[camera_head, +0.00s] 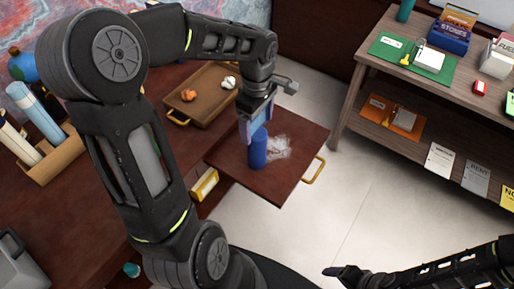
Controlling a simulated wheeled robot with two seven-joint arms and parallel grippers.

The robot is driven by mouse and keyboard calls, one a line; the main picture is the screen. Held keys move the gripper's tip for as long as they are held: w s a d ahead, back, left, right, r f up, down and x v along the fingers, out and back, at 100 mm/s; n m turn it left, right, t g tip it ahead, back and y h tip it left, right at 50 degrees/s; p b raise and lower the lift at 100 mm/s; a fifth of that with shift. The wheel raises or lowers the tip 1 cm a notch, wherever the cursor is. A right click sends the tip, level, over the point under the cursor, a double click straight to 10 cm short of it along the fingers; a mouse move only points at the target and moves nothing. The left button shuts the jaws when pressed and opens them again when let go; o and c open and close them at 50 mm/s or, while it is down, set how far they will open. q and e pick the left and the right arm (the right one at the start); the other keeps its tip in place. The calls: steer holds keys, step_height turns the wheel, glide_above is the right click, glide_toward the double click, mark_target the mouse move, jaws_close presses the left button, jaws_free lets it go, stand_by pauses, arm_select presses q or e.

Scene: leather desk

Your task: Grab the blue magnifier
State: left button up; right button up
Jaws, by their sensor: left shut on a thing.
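A blue upright, rounded thing (258,151), which I take to be the blue magnifier, is over a dark brown board or drawer with a brass handle (232,160). My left gripper (257,128) reaches down from above and is shut on its top. I cannot make out a lens, and I cannot tell whether its lower end touches the surface. My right gripper (348,273) is at the lower right, far from the blue thing; its jaws are too dark and small to read.
A crumpled whitish clump (283,146) lies beside the blue thing. A brown tray (218,109) holds orange and white items. A wooden shelf unit (357,100) stands at right. The pale floor (365,205) is clear.

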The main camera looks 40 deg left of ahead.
arm_select(q)
steer(key=shift+c, duration=1.3)
steer(key=shift+r, duration=0.1)
